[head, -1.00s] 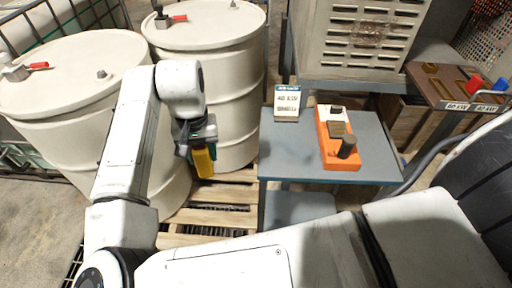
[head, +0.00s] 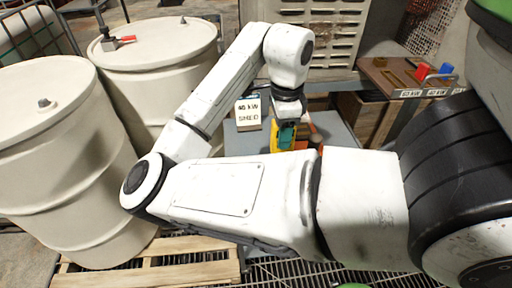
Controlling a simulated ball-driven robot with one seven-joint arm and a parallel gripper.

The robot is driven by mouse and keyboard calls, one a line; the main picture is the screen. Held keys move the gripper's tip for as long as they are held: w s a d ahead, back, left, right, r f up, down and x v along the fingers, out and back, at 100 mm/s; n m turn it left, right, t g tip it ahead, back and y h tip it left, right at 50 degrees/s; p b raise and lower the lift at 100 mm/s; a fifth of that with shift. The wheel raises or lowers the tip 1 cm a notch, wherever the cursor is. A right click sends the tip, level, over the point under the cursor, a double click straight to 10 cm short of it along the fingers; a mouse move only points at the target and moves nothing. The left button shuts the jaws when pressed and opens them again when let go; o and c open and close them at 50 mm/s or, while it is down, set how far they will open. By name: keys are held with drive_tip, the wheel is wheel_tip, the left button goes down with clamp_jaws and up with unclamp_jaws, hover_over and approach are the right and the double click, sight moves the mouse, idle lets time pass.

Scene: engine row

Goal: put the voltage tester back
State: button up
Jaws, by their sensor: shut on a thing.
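My gripper (head: 287,122) is at the end of my arm, over the grey table (head: 239,142), and points down. It is shut on the yellow voltage tester (head: 275,139), of which a yellow side and a teal part show. The orange holder (head: 316,143) on the table is mostly hidden behind my arm and gripper. Only a bit of it shows, just right of the tester. I cannot tell whether the tester touches the holder or hangs above it.
White drums (head: 62,150) stand at the left. A vented housing (head: 335,40) rises behind. A brown board (head: 400,75) with red and blue pieces is at the back right.

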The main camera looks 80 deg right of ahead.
drive_tip(key=shift+w+d+f+p, duration=0.3)
drive_tip(key=shift+w+d+f, duration=0.6)
drive_tip(key=shift+w+f, duration=0.7)
drive_tip(key=shift+w+d+f+p, duration=0.3)
drive_tip(key=shift+w+d+f, duration=0.7)
drive_tip(key=shift+f, duration=1.1)
drive_tip(key=shift+w+d+f+p, duration=0.3)
drive_tip(key=shift+w+d+f, duration=0.55)
drive_tip(key=shift+w+f, duration=0.8)
drive_tip(key=shift+s+f, duration=0.25)
drive_tip(key=shift+f, duration=0.1)
drive_tip(key=o, duration=1.3)
drive_tip(key=shift+r, duration=0.15)
wheel_tip(320, 180, up, 12)
drive_tip(key=b, duration=0.1)
